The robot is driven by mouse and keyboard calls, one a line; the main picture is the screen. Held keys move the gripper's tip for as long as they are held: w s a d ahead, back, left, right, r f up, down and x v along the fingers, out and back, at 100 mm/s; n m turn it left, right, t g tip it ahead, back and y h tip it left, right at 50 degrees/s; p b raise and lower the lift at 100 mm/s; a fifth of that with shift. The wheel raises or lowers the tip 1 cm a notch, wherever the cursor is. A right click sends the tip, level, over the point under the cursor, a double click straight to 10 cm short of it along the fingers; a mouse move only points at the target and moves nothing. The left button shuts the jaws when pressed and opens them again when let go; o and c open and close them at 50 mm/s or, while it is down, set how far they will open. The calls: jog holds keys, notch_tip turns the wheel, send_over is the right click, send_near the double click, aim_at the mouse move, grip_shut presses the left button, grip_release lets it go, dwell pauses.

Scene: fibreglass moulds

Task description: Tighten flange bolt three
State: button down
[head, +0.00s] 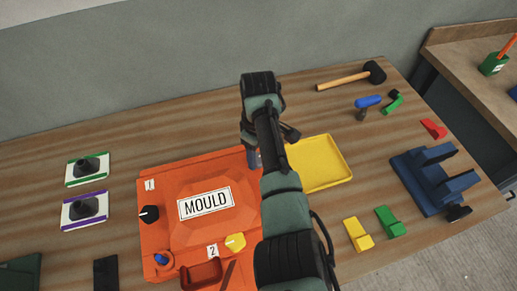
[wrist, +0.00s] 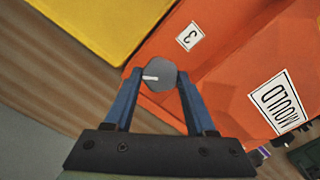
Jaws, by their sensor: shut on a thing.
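The orange mould (head: 160,185) lies on the bench with a MOULD label on its raised middle; it also fills the right of the wrist view (wrist: 225,60). Flange bolt three (wrist: 160,74) is a grey knob with a white pointer mark, beside the label 3 (wrist: 190,37) at the mould's edge. My gripper (wrist: 158,80) has its two blue fingers shut on that bolt, one on each side. In the head view my arm hides the bolt, and only a bit of a blue finger (head: 253,158) shows. A black bolt (head: 149,214) sits by label 1 and a yellow bolt (head: 236,242) by label 2.
A yellow tray (head: 333,180) lies close to the mould beside my gripper. A blue stand (head: 428,190), a mallet (head: 345,80) and small green, yellow and red blocks are to the right. Two black-handled pads (head: 87,168) are left. Bare wood shows at the back left.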

jog(key=m+p, duration=0.1)
jog(key=m, duration=0.4)
jog(key=shift+r+m+p, duration=0.15)
jog(key=shift+m+p, duration=0.15)
jog(key=shift+p, duration=0.05)
jog(key=m+p, duration=0.1)
jog(key=m, duration=0.9)
jog(key=shift+w+m+p, duration=0.1)
jog(key=shift+m+p, duration=0.2)
jog(key=shift+m, duration=0.1)
jog(key=m, duration=2)
jog(key=shift+m+b, duration=0.7)
jog(key=shift+m, duration=2)
